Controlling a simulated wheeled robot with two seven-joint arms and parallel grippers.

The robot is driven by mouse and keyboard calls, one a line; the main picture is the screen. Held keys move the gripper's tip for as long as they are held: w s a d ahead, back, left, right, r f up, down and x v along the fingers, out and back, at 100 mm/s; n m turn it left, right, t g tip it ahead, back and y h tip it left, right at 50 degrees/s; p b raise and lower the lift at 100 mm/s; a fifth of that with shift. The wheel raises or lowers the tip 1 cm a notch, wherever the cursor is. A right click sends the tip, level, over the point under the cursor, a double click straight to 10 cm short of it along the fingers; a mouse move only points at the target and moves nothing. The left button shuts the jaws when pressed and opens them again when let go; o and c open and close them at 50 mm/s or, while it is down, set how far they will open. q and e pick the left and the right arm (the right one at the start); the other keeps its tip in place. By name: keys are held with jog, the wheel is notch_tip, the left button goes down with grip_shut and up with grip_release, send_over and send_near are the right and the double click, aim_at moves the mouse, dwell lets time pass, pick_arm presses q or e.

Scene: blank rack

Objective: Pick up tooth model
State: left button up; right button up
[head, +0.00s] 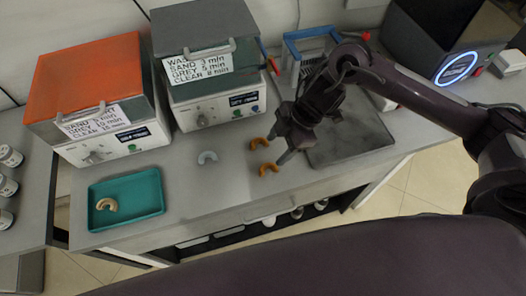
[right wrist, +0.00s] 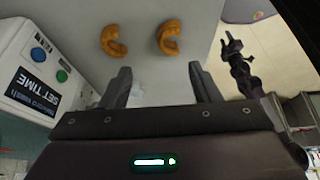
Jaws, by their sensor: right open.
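Two orange arch-shaped tooth models lie on the grey counter, a far one (head: 258,143) and a near one (head: 268,169). Both also show in the right wrist view, one at left (right wrist: 113,42) and one at right (right wrist: 170,39). A pale grey tooth model (head: 207,157) lies to their left. A tan tooth model (head: 106,204) lies in a teal tray (head: 126,222). My right gripper (head: 278,148) is open and empty, close beside the orange models. Its spread fingers (right wrist: 163,84) point toward them without touching. A dark jointed arm (right wrist: 240,68), seemingly my left, shows small in the right wrist view; its jaws are unclear.
An orange-lidded machine (head: 92,75) and a grey-lidded machine (head: 205,40) stand at the back. A blue-framed rack (head: 310,35) stands beyond my right gripper. A dark flat plate (head: 350,135) lies to its right. More arches sit on a rack (head: 225,243) below the counter's front edge.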

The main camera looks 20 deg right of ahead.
aim_at(274, 165)
jog(key=shift+s+d+f+g+h, duration=0.15)
jog(key=shift+s+d+f, duration=0.05)
jog(key=shift+f, duration=0.4)
jog(key=shift+s+d+f+g+h, duration=0.15)
jog(key=shift+d+f, duration=0.05)
jog(key=shift+f, duration=0.35)
jog(key=p+x, duration=0.1)
jog(key=x, duration=0.2)
jog(key=shift+s+f, duration=0.1)
jog(key=shift+f, duration=0.25)
jog(key=shift+a+f, duration=0.2)
jog(key=shift+f, duration=0.3)
pick_arm(q)
jog(key=shift+s+r, duration=0.15)
jog(key=shift+r, duration=0.4)
pick_arm(e)
jog(key=c, duration=1)
pick_arm(q)
jog(key=shift+s, duration=0.1)
pick_arm(e)
jog(key=shift+c, duration=0.2)
jog(key=shift+r, duration=0.15)
